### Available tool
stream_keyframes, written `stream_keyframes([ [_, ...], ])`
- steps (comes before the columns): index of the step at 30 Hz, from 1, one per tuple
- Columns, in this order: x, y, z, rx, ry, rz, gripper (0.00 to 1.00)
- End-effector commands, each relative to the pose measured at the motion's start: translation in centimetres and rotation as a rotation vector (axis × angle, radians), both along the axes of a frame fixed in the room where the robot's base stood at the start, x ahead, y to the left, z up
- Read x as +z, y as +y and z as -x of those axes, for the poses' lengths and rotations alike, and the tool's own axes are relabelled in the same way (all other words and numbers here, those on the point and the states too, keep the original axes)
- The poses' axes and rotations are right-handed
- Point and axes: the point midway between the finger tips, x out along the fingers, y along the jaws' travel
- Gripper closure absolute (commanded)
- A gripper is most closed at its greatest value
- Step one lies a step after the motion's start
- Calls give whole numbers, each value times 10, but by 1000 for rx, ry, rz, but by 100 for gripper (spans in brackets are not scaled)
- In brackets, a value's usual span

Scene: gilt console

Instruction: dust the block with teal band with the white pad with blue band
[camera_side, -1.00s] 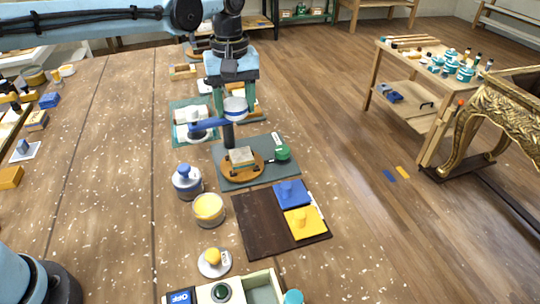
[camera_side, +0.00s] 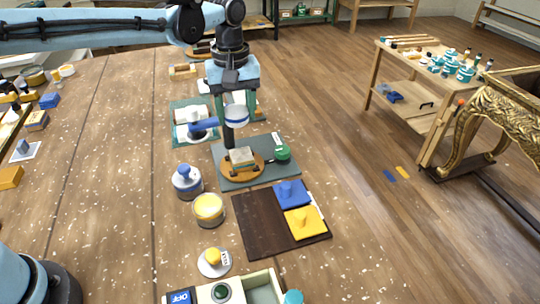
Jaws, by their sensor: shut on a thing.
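My gripper (camera_side: 236,107) points down with its teal fingers on either side of a round white pad with a blue band (camera_side: 237,117), and it is shut on this pad. The pad hangs above the pale block (camera_side: 242,156), with a visible gap between them. The block rests on a round wooden stand (camera_side: 241,170) on a grey-green mat (camera_side: 262,178). The teal band on the block is too small to make out clearly.
A green-topped knob (camera_side: 283,152) is right of the block. A blue-and-white jar (camera_side: 187,181), a yellow pot (camera_side: 209,209) and a dark board (camera_side: 262,226) with blue and yellow pads lie nearer.

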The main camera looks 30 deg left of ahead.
Motion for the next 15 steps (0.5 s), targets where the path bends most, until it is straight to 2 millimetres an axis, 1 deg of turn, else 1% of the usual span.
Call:
stream_keyframes([
  [7,-4,0,0,0,0,0,68],
  [15,-19,0,0,0,0,0,68],
])
